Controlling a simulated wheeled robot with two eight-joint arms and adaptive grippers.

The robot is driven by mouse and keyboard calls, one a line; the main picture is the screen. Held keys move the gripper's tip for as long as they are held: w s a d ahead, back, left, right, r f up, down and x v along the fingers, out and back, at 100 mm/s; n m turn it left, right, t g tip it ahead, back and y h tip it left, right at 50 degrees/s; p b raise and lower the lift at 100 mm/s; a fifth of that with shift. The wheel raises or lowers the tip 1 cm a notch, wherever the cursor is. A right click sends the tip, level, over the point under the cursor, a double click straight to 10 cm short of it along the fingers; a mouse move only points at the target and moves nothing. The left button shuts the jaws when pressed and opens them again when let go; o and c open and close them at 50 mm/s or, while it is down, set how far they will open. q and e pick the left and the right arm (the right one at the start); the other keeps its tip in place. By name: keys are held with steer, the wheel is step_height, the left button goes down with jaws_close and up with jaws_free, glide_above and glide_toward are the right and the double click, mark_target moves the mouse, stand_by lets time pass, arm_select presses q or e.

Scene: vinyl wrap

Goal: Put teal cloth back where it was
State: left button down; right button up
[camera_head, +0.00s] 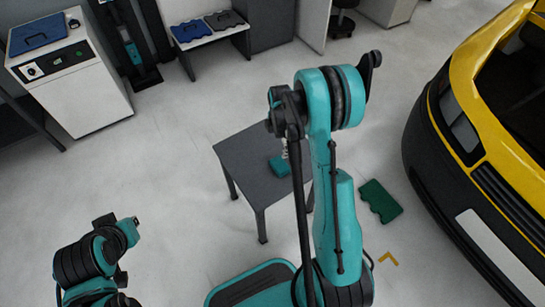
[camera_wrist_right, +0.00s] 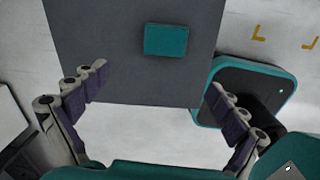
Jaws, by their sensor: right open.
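The teal cloth (camera_head: 280,166) lies folded on the grey table (camera_head: 240,150), near its right side and partly behind my right arm. In the right wrist view the cloth (camera_wrist_right: 165,41) shows whole on the bare tabletop (camera_wrist_right: 100,35). My right gripper (camera_wrist_right: 157,80) is open and empty, fingers spread wide, apart from the cloth. In the head view the right gripper (camera_head: 281,108) is small, dark and partly hidden by its arm. My left arm is at the lower left, and its gripper (camera_head: 118,222) is too unclear to read.
A dark green folded piece (camera_head: 380,200) lies on the floor right of the table. A yellow and black car (camera_head: 450,150) stands at right. A white cabinet (camera_head: 75,95) carries a blue folded piece (camera_head: 39,34). A back bench holds blue (camera_head: 190,31) and black (camera_head: 225,20) pieces.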

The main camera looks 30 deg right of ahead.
steer(key=s+a+r+m+t, duration=0.2)
steer(key=s+a+r+m, duration=0.15)
steer(key=r, duration=0.55)
steer(key=s+a+r+m+t, duration=0.1)
steer(key=s+a+r+m, duration=0.3)
steer(key=r, duration=0.4)
steer(key=s+a+r+m+t, duration=0.3)
steer(key=s+a+r+m, duration=0.2)
steer(key=s+m, duration=0.5)
steer(key=shift+s+a+t, duration=0.3)
steer(key=shift+s+a, duration=0.5)
